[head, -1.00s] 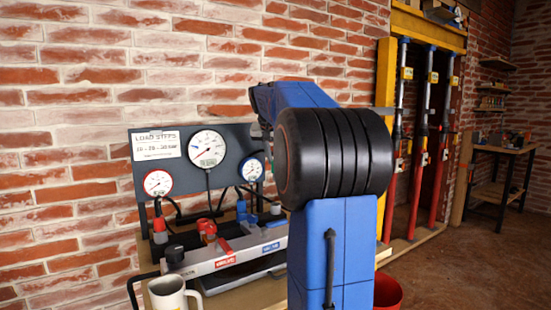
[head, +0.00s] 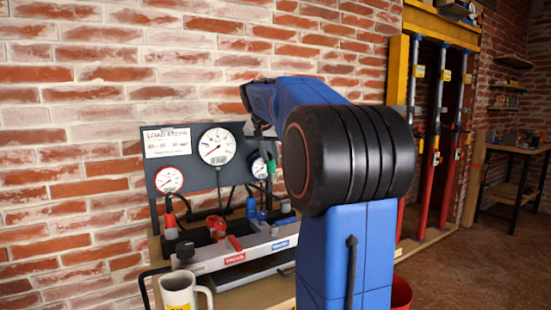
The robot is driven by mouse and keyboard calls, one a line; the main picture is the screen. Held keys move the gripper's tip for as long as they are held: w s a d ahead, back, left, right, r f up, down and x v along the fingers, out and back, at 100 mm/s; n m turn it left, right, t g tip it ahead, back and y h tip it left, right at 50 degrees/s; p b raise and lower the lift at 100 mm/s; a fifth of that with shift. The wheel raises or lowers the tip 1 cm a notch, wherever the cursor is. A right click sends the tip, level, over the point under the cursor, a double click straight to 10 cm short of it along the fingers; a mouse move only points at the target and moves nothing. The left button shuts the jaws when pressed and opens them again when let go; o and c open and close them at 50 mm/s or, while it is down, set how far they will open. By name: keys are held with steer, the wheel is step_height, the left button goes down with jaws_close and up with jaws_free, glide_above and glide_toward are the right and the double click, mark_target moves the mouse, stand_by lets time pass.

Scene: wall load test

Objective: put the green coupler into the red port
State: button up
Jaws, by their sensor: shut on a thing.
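My gripper (head: 262,142) is small and partly hidden behind my blue arm, in front of the gauge board's right end. A small green piece, which looks like the green coupler (head: 271,162), shows just below it, and the gripper is shut on it. The coupler is above the grey manifold (head: 215,258) and apart from it. A red fitting (head: 216,227) stands on the manifold's back left, beside a red lever (head: 235,243). I cannot tell which opening is the red port. A blue fitting (head: 252,208) stands farther right.
The gauge board (head: 157,175) with three dials stands behind the manifold against the brick wall. A red-tipped hose end (head: 170,222) is at the left. A white mug (head: 178,292) stands in front. A red bucket (head: 401,293) is right of my arm. Hoses hang below the dials.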

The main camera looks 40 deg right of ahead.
steer(key=shift+w+a, duration=0.25)
steer(key=shift+a, duration=0.75)
steer(key=shift+w+a, duration=0.2)
steer(key=shift+a, duration=0.8)
steer(key=w+a, duration=0.2)
steer(key=a, duration=0.7)
steer(key=shift+w+a, duration=0.2)
steer(key=shift+a, duration=0.15)
steer(key=w+a, duration=0.1)
steer(key=a, duration=0.6)
steer(key=shift+w+a, duration=0.4)
stand_by(0.3)
step_height(320, 180, down, 6)
steer(key=shift+f, duration=0.25)
stand_by(1.0)
steer(key=shift+f, duration=0.9)
stand_by(0.9)
